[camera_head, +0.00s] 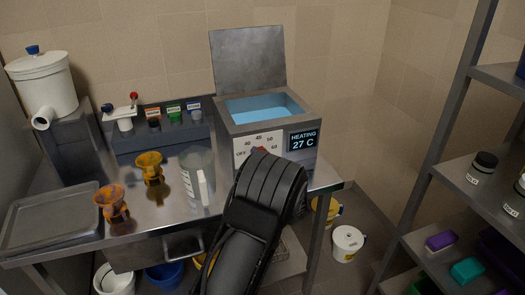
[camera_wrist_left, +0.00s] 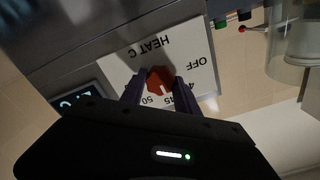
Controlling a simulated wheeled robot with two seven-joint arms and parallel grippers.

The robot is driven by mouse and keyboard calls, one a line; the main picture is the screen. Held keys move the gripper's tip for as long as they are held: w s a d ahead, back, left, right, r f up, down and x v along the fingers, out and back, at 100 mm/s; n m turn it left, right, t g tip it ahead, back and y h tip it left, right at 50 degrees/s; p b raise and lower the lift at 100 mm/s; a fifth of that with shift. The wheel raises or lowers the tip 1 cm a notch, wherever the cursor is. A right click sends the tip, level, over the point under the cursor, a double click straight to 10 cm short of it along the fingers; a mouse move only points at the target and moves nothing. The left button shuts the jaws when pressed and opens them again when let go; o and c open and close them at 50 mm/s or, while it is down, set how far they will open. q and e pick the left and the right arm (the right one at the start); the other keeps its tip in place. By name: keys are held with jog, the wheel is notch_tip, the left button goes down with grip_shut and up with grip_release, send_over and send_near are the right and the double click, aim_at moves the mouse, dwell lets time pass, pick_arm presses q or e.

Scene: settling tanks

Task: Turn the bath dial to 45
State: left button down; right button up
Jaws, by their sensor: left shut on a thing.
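The water bath (camera_head: 272,125) stands on the steel bench with its lid up and blue water inside. Its display (camera_head: 303,140) reads HEATING 27 C. The white dial plate (camera_head: 258,141) on its front carries OFF and several numbers. The red dial (camera_wrist_left: 160,79) sits on this plate, also in the left wrist view (camera_wrist_left: 137,60). My left gripper (camera_wrist_left: 160,88) is shut on the dial, one finger on each side. The dial's pale mark points toward the 45 and 50 labels; its exact setting is unclear. My left arm hides part of the bath front. My right gripper is out of view.
On the bench stand a clear jug (camera_head: 196,172), two amber vessels (camera_head: 150,168), a grey tray (camera_head: 50,222) and a white pot (camera_head: 42,82). A rack with several coloured caps (camera_head: 165,135) stands at the back. Metal shelves (camera_head: 470,190) stand at the right.

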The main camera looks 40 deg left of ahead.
pick_arm(q)
jog(key=shift+m, duration=0.4)
jog(key=c, duration=0.9)
grip_release()
jog(key=shift+v, duration=3.9)
